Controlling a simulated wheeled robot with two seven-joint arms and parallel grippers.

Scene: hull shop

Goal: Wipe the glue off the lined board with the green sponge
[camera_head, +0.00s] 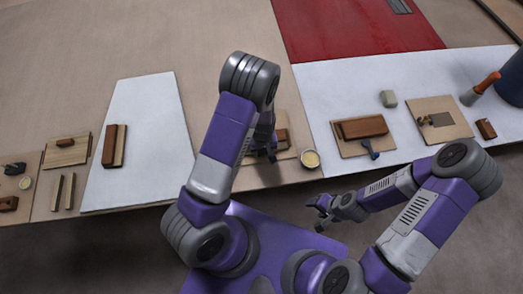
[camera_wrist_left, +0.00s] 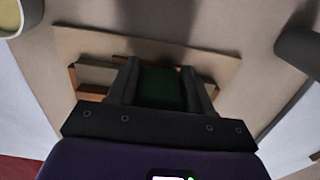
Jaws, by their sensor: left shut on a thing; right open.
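My left gripper (camera_head: 266,152) is over a tan board (camera_head: 287,124) near the table's front edge. In the left wrist view the gripper (camera_wrist_left: 160,75) is shut on the dark green sponge (camera_wrist_left: 162,87), with the board (camera_wrist_left: 100,42) behind it. A wooden piece with a reddish-brown part (camera_wrist_left: 95,80) shows beside the fingers, and in the head view a reddish-brown block (camera_head: 282,138) shows there. My arm hides much of this board. I cannot tell whether the sponge touches it, and I see no glue or lines. My right gripper (camera_head: 322,212) is open and empty, off the table's front edge.
A small cup with pale yellow contents (camera_head: 310,159) stands right of the board, at the table edge. The white sheet (camera_head: 140,175) on the left is mostly clear.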

